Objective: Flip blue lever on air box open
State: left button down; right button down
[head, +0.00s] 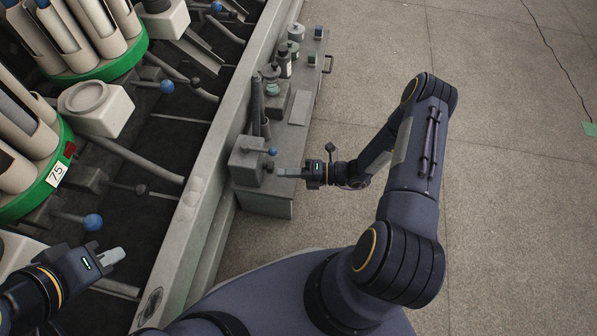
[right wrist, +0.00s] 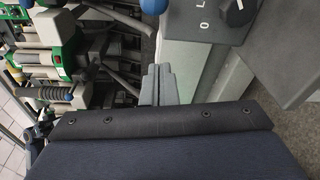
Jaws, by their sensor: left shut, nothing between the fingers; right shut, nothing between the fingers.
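The air box (head: 246,165) is a grey box at the near end of the grey side cabinet in the head view. Its blue lever shows as a blue ball (head: 272,152) at the box's right edge. In the right wrist view the box (right wrist: 205,22) carries letter marks, and the blue ball (right wrist: 153,5) is cut by the top edge. My right gripper (head: 281,172) is shut and empty, just below and right of the blue ball, apparently not touching it. Its fingers (right wrist: 158,84) show in the wrist view. My left gripper (head: 117,256) is shut and empty at lower left.
A dark knob (right wrist: 239,12) sits on the box beside the marks. Bottles (head: 285,64) and small items stand further along the cabinet. A long machine rail (head: 222,130) runs beside it, with yarn cones on green-rimmed holders (head: 105,68) at left.

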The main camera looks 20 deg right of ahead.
aim_at(260, 150)
pick_arm(q)
jog(key=shift+f+b, duration=1.1)
jog(key=shift+f, duration=0.2)
pick_arm(e)
jog(key=shift+w+a+r, duration=0.1)
jog(key=shift+w+a, duration=0.05)
jog(key=shift+w, duration=0.65)
jog(key=shift+w+a+r, duration=0.1)
jog(key=shift+w+a, duration=0.1)
jog(key=shift+w, duration=0.55)
jog(key=shift+w+a+r, duration=0.1)
jog(key=shift+w+a, duration=0.05)
jog(key=shift+w, duration=0.65)
jog(key=shift+d, duration=0.15)
